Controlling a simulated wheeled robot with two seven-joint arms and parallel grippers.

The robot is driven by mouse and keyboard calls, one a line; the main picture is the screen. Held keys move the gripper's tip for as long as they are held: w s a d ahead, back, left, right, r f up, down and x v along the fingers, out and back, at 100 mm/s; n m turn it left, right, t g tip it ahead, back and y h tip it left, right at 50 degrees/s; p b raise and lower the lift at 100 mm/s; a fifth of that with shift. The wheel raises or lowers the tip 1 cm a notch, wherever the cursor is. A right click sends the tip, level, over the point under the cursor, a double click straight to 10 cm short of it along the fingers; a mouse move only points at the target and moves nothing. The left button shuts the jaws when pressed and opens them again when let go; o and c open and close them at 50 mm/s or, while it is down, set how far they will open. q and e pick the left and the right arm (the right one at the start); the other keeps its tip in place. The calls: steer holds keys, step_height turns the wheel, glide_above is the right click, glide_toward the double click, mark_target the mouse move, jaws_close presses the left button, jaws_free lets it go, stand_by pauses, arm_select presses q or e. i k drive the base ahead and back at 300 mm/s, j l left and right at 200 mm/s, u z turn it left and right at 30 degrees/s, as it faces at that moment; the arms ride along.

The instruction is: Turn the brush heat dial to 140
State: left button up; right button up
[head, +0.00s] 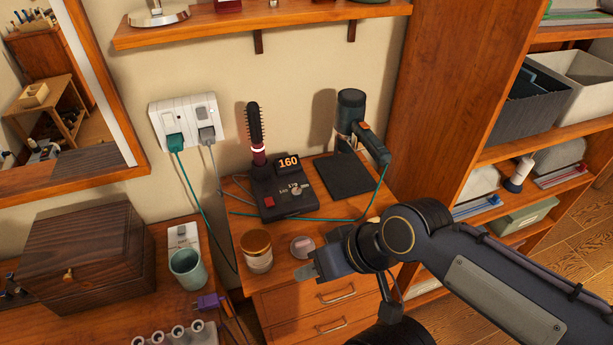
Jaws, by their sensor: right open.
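The brush heat dial (296,190) is a small pale knob on the dark brush base (285,202), which stands on the wooden drawer cabinet. Its display (289,162) reads 160. Small number marks sit around the dial, too small to read surely. The round hot brush (255,128) stands upright in the back left of the base. A red switch (269,202) is at the base's front left. My right gripper (306,272) comes in from the right, in front of the base and apart from it, near the cabinet's front edge. It is open and empty. My left gripper is out of view.
A lidded jar (257,252) and small round tin (302,246) stand in front. Cords run from the wall outlet (187,121). A shelf (240,22) overhangs behind.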

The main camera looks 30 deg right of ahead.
mark_target(296, 193)
steer(key=z, duration=0.95)
